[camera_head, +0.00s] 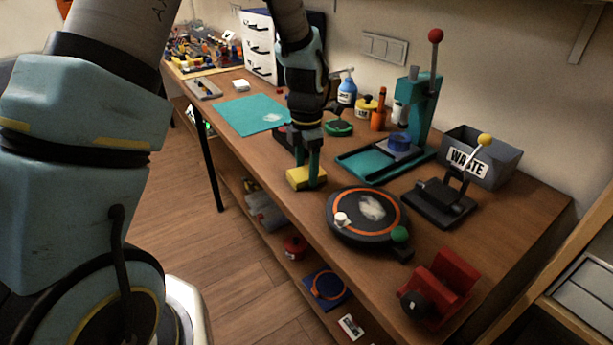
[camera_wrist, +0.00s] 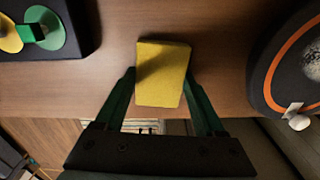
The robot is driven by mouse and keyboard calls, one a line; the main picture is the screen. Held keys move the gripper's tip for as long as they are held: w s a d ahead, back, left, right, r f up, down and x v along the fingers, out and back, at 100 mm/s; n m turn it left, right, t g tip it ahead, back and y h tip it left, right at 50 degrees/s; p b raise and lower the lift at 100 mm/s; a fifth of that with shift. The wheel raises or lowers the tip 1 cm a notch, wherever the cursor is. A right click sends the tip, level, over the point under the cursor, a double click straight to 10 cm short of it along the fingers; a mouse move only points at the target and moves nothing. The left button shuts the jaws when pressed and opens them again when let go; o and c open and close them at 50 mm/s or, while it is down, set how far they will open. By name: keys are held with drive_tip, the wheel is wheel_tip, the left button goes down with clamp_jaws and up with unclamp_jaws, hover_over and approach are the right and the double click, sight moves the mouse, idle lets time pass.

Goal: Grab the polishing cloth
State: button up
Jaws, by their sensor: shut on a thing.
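The polishing cloth (camera_head: 306,178) is a yellow folded block near the front edge of the workbench. It also shows in the wrist view (camera_wrist: 162,74), upright in the picture between the two green fingers. My gripper (camera_head: 309,172) reaches down from above with its fingers on either side of the cloth, and it is shut on it. In the wrist view my gripper (camera_wrist: 163,84) has its fingertips against the cloth's left and right sides. Whether the cloth touches the bench or is slightly raised is hard to tell.
A round black turntable with an orange ring (camera_head: 366,214) stands right of the cloth. A dark tray (camera_head: 285,140) lies behind it. Further right are a lever tool (camera_head: 446,200), a grey waste bin (camera_head: 500,158) and a red vise (camera_head: 440,285). The bench's front edge is close.

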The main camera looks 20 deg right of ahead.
drive_tip(key=shift+c, duration=0.8)
